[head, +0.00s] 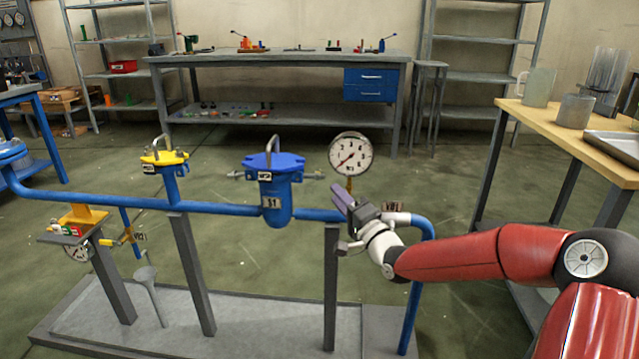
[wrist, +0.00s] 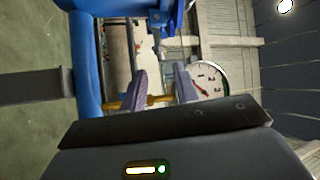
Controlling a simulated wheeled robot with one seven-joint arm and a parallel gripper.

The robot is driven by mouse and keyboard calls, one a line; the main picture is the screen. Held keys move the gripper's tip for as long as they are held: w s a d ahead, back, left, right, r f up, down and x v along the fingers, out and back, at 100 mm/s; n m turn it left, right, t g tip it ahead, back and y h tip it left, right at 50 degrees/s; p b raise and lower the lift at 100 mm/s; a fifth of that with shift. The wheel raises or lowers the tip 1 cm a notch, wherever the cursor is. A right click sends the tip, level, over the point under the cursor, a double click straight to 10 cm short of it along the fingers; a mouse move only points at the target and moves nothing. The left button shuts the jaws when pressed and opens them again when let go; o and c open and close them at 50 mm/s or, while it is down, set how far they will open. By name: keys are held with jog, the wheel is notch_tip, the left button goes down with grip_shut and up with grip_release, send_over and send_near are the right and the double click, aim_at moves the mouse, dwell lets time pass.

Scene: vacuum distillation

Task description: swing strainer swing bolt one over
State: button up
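The blue strainer (head: 277,190), tagged S1, stands upright on the blue pipe in the head view, its lid (head: 273,161) on top. One swing bolt (head: 237,175) sticks out level at its left and another (head: 314,175) at its right. Which is bolt one I cannot tell. My gripper (head: 341,193) is right of the strainer and below the right bolt, apart from both. In the wrist view its two fingers (wrist: 163,90) stand apart with a gap. The brass gauge stem (wrist: 160,99) shows behind that gap; I see no bolt held. Blue strainer parts show at the top edge there.
The pressure gauge (head: 351,155) stands close behind my gripper; its dial also shows in the wrist view (wrist: 208,78). The blue pipe (head: 225,208) runs below. A yellow-topped fitting (head: 165,158) is further left. A workbench (head: 280,57) stands behind, with open floor between.

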aim_at(320, 178)
jog(key=x, duration=0.7)
jog(key=shift+w+a+p, duration=0.1)
jog(key=shift+w+p, duration=0.15)
jog(key=shift+p, duration=0.05)
